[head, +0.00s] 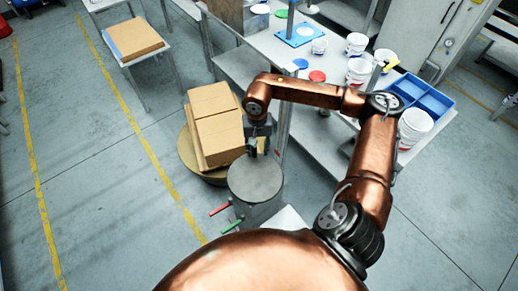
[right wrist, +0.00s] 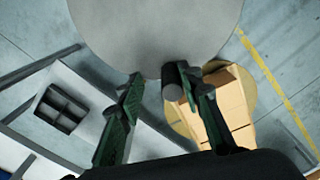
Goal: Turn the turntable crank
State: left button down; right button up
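The turntable (head: 187,150) is a round tan-gold disc on the floor in the head view, loaded with cardboard boxes (head: 216,120). Beside it stands a round grey disc (head: 256,178) on a pedestal. The grey disc fills the top of the right wrist view (right wrist: 160,30). A short grey cylindrical knob (right wrist: 172,88), apparently the crank handle, shows near its rim. My right gripper (head: 259,146) is at the disc's far edge. In the wrist view its fingers (right wrist: 160,80) are apart, with the knob close to the right finger; contact cannot be told. My left gripper is out of view.
A red lever (head: 219,209) and a green lever (head: 232,225) stick out below the grey disc. A workbench (head: 266,50) with white buckets (head: 415,126) and a blue divided tray (head: 420,94) stands at right.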

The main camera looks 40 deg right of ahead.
jog(key=shift+r, duration=0.1)
notch_tip(320, 180, up, 9)
jog(key=p, duration=0.4)
dwell(0.8)
dwell(0.4)
